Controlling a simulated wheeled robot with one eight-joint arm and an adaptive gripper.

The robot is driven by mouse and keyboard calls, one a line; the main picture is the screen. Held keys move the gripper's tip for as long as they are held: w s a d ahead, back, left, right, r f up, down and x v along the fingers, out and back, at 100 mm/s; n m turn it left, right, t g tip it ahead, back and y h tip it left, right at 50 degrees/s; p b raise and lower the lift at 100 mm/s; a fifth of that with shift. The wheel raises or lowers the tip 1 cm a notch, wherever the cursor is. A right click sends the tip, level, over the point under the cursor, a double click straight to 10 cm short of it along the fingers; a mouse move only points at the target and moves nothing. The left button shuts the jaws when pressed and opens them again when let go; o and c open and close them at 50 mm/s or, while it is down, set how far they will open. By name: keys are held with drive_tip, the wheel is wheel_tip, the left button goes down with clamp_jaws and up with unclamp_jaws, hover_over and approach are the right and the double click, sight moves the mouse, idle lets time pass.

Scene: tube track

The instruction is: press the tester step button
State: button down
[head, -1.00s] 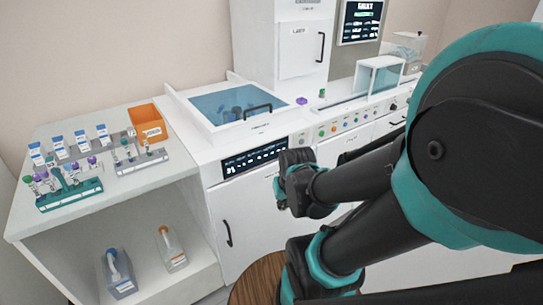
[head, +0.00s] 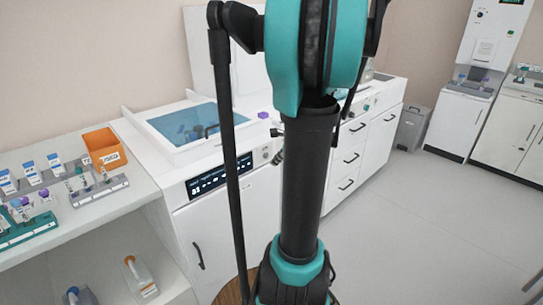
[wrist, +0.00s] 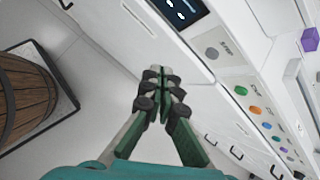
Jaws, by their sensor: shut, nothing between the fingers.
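The tester is a white machine with a blue-windowed lid (head: 190,122) and a dark display (head: 218,177). In the wrist view the display (wrist: 182,10) is at the top. A row of round buttons runs along the panel: a grey one (wrist: 212,53) nearest the display, then green (wrist: 241,91), orange (wrist: 256,110) and blue (wrist: 267,125). The label beside the grey button is too small to read surely. My gripper (wrist: 160,78) is shut and empty, in front of the white cabinet, left of the buttons and apart from them.
A purple cap (wrist: 309,39) lies on the counter beyond the panel. A shelf with an orange bin (head: 104,149) and tube racks (head: 98,190) is left of the tester. Open floor (head: 420,215) lies to the right.

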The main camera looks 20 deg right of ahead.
drive_tip(key=w+d+r+m+t, duration=0.1)
drive_tip(key=w+d+r+m, duration=0.1)
drive_tip(key=d+m, duration=0.4)
drive_tip(key=shift+w+d, duration=0.15)
drive_tip(key=shift+d, duration=0.65)
approach(267, 158)
wheel_tip(267, 158, down, 4)
drive_tip(key=shift+w+a+f, duration=0.1)
drive_tip(key=shift+w+a, duration=0.3)
drive_tip(key=shift+w, duration=0.45)
drive_tip(key=shift+w+a, duration=0.35)
drive_tip(key=shift+w, duration=0.5)
